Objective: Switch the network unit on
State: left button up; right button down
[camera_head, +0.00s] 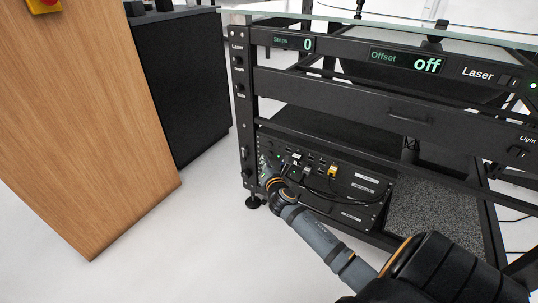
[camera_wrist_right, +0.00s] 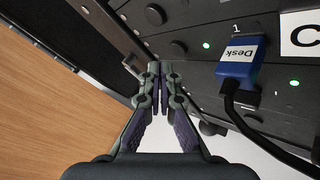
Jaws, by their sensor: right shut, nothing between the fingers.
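A black unit with ports, cables and white labels (camera_head: 352,201) sits low in the rack; I take it for the network unit. In the right wrist view its dark front (camera_wrist_right: 200,18) carries round black knobs (camera_wrist_right: 178,48) and lit green lights (camera_wrist_right: 206,45). A blue plug labelled "Desk" (camera_wrist_right: 240,62) is in it, with a black cable. My right gripper (camera_head: 264,164) is at the left end of this front; its fingers (camera_wrist_right: 160,70) are shut and empty, close to the knobs. I cannot tell whether they touch the front. No switch marked for the unit is readable. My left gripper is out of view.
A rack post (camera_head: 243,120) stands left of the gripper.

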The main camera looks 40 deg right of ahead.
jog(key=a, duration=0.1)
jog(key=s+a, duration=0.1)
jog(key=a, duration=0.1)
jog(key=s+a+p, duration=0.1)
jog(key=a, duration=0.1)
jog(key=shift+s+a, duration=0.15)
jog(key=shift+a, duration=0.1)
dwell(0.3)
